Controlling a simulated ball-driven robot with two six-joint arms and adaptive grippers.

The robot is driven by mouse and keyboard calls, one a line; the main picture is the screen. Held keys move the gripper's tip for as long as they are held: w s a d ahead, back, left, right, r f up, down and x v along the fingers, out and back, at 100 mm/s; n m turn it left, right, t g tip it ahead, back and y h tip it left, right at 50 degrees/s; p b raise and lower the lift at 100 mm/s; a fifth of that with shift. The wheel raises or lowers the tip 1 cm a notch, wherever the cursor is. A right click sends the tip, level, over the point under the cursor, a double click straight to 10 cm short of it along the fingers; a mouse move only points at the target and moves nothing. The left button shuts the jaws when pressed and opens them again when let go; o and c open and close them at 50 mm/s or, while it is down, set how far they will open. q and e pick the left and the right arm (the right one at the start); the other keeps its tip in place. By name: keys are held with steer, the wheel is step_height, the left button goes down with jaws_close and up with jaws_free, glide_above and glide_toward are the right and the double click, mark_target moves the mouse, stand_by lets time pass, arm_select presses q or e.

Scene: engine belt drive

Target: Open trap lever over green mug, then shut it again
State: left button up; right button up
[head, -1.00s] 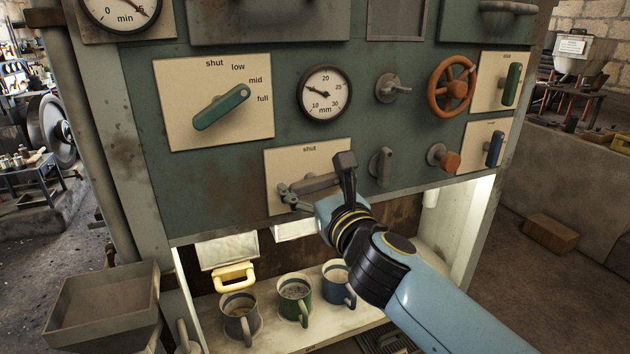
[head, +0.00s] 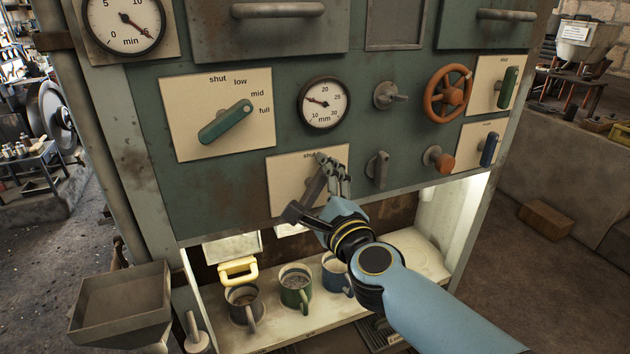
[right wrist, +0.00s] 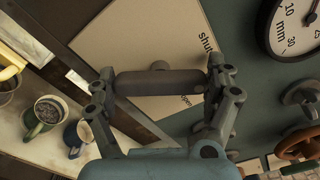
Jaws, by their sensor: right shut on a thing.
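The trap lever (head: 313,189) is a grey bar on a cream plate (head: 283,185) marked "shut" at the top. My right gripper (head: 319,187) is shut on this lever. In the right wrist view the lever's grey bar (right wrist: 160,82) lies between my two fingers. In the head view it stands steeply, its upper end close to the "shut" label; the fingers partly cover it. The green mug (head: 295,287) stands upright on the shelf below, with grey contents; it also shows in the right wrist view (right wrist: 42,115). My left gripper is not in view.
A grey mug (head: 242,307) and a blue mug (head: 338,276) flank the green one. A yellow handle (head: 238,271) sits above the grey mug. A green lever (head: 226,121), a gauge (head: 324,104), a grey knob (head: 379,169) and an orange handwheel (head: 449,92) are on the panel.

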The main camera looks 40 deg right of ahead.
steer(key=n+p, duration=0.2)
steer(key=n, duration=0.4)
steer(key=shift+p, duration=0.4)
steer(key=shift+n, duration=0.3)
steer(key=o, duration=1)
steer(key=shift+c, duration=0.2)
steer(key=shift+s, duration=0.2)
steer(key=v, duration=1.1)
steer(key=shift+s, duration=0.25)
